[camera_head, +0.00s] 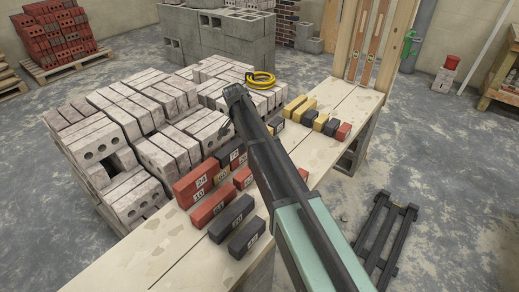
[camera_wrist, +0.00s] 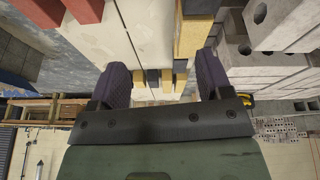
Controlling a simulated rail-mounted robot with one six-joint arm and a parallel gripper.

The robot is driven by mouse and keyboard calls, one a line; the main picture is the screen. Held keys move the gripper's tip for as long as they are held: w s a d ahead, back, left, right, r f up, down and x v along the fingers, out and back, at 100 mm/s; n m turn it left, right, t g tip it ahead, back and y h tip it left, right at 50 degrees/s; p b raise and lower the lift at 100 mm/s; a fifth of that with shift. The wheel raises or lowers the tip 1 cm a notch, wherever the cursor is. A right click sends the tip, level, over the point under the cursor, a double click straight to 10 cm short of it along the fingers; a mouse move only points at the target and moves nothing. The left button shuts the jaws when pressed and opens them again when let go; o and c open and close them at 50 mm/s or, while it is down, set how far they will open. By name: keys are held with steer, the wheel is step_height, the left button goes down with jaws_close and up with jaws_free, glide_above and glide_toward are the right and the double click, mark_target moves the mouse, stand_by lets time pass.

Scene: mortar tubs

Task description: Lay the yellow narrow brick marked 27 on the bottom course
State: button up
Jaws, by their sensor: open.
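In the wrist view my gripper (camera_wrist: 163,75) is open, with its two dark fingers wide apart and nothing held between them. Yellow bricks (camera_wrist: 194,36) and dark bricks appear beyond the fingers, on a pale board. In the head view yellow bricks (camera_head: 294,105) lie toward the far part of the pale bench (camera_head: 150,250). I cannot read a 27 on any of them, so I cannot tell which is the marked brick. My arm hides part of the bricks.
Stacks of grey perforated bricks (camera_head: 165,150) stand close along the bench's left side. A yellow coil (camera_head: 259,80) lies on them. A wooden frame with orange levels (camera_head: 370,45) stands at the bench's far end. A black pallet (camera_head: 385,235) lies on the floor at right.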

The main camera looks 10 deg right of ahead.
steer(key=s+d+n+g+y, duration=0.2)
steer(key=s+n, duration=0.6)
steer(key=s, duration=2.7)
steer(key=shift+s+d+f+n+y, duration=0.3)
steer(key=shift+s+f+y, duration=0.1)
steer(key=shift+y, duration=0.1)
